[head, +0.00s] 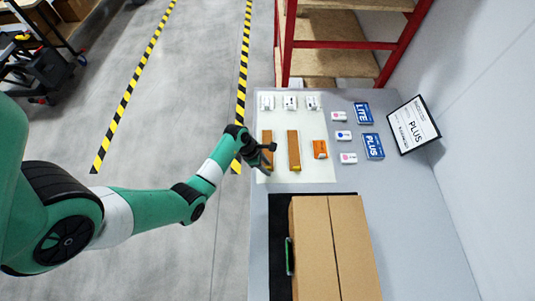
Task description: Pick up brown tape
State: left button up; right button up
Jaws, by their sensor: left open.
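Two long brown strips lie side by side on the pale mat (315,172); they look like the brown tape, though I cannot tell for certain. The left strip (266,136) is partly covered by my left gripper. The right strip (293,146) is fully visible, with a yellowish lower end. My left gripper (268,156) is open over the lower part of the left strip. I cannot tell whether its fingers touch the strip. My right gripper is not in view.
An orange item (320,149) lies right of the strips, and several small white items (290,102) sit above. Blue LITE (362,113) and PLUS (373,146) boxes lie further right, near a framed sign (413,126). A large cardboard box (330,250) stands in front.

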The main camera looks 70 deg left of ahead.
pick_arm(q)
grip_shut()
jog(key=shift+r, duration=0.1)
dwell(0.3)
